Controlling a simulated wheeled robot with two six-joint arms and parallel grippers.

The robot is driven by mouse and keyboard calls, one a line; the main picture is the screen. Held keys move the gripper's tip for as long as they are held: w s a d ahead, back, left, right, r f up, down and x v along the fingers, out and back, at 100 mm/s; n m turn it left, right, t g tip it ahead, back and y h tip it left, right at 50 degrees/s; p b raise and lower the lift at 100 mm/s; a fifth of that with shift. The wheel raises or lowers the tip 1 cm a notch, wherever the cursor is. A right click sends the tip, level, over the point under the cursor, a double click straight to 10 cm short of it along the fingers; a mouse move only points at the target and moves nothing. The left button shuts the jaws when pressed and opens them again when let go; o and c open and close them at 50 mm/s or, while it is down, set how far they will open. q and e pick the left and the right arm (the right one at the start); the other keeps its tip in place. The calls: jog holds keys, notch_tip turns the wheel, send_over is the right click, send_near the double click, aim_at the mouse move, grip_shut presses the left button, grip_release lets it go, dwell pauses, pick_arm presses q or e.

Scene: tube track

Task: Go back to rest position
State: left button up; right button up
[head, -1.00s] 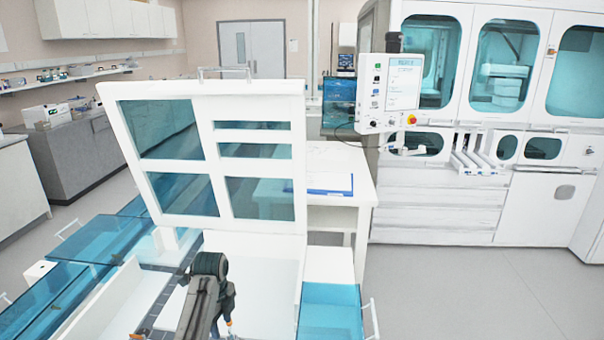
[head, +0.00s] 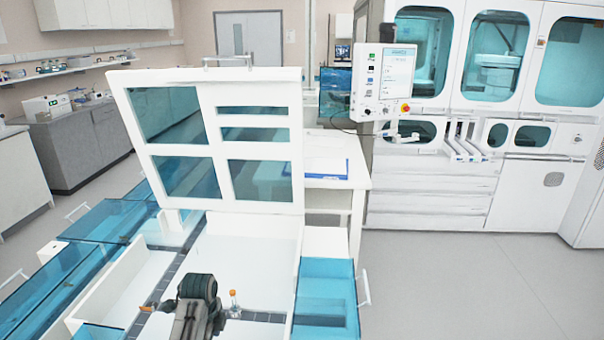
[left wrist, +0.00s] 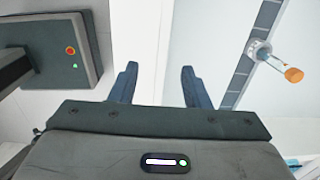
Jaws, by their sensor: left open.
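A clear tube with an orange cap (head: 234,303) stands upright on the dark track (head: 262,316) inside the white open-topped machine. It also shows in the left wrist view (left wrist: 275,60), to the right of my fingers and apart from them. My left gripper (left wrist: 158,85) is open, with nothing between its two dark fingers and a pale surface beyond them. In the head view my left arm shows at the bottom middle, just left of the tube; its fingertips are not clear there. My right gripper is not in view.
The raised white lid with blue windows (head: 208,110) stands behind the white work area. Blue-covered units (head: 95,240) lie at the left, and a blue bin (head: 325,300) at the right. A white side table (head: 335,180) stands behind. Grey floor (head: 470,290) at the right is clear.

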pick_arm(q)
jog(key=s+a+f+n+t, duration=0.15)
jog(key=s+f+n, duration=0.3)
jog(key=s, duration=0.55)
jog(key=s+a+r+n+t, duration=0.15)
jog(key=s+n, duration=0.25)
jog(key=s, duration=0.5)
jog(key=s+r+n, duration=0.3)
jog(key=s+n, duration=0.2)
jog(key=s, duration=0.3)
jog(key=s+a+r+n, duration=0.15)
jog(key=s+n, duration=0.25)
jog(key=s, duration=0.5)
notch_tip(320, 180, down, 30)
jog(key=a+g+b, duration=0.1)
jog(key=a+b, duration=0.1)
jog(key=s+a+f+g+b, duration=0.1)
jog(key=s+f, duration=1.8)
jog(key=f, duration=0.3)
jog(key=shift+n+y, duration=0.3)
jog(key=shift+n, duration=0.15)
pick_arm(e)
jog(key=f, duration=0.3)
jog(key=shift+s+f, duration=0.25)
pick_arm(q)
jog(key=shift+f, duration=0.1)
